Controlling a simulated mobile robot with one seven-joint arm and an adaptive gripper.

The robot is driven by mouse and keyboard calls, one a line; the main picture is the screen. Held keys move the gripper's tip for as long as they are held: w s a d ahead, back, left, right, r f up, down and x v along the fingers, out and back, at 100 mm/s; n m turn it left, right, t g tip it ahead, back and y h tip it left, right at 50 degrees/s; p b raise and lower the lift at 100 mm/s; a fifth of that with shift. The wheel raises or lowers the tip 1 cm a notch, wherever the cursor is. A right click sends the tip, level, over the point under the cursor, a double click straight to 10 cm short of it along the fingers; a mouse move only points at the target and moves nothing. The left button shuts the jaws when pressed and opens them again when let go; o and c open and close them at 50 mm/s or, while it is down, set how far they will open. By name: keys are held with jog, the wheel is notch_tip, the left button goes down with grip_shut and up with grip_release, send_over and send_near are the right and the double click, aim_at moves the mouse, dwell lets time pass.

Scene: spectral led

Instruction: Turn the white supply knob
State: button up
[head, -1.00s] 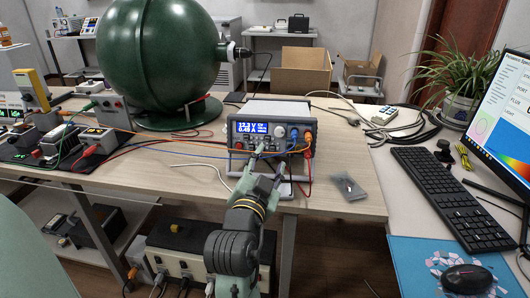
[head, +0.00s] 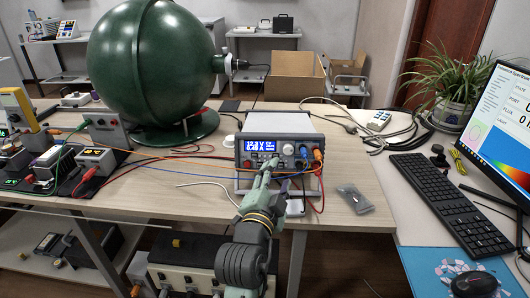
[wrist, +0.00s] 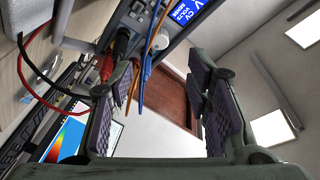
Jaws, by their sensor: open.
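The bench power supply (head: 307,123) stands on the wooden bench with its blue lit display (head: 260,146) facing me. A small pale knob (head: 288,149) shows on its front, right of the display. My gripper (head: 275,181) is in front of the panel's lower part, apart from the knob as far as I can tell. In the wrist view my gripper (wrist: 163,90) is open, with nothing between its fingers. That view shows the supply's display (wrist: 188,12) at the top, turned on its side.
Orange, blue and red leads run across the bench and plug into the panel near my fingers. A green sphere (head: 150,62) stands behind left. A keyboard (head: 449,205) is at right.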

aim_at(288, 151)
jog(key=p+x, duration=0.1)
jog(key=x, duration=0.9)
jog(key=shift+w+p, duration=0.2)
jog(key=shift+p, duration=0.15)
grip_shut()
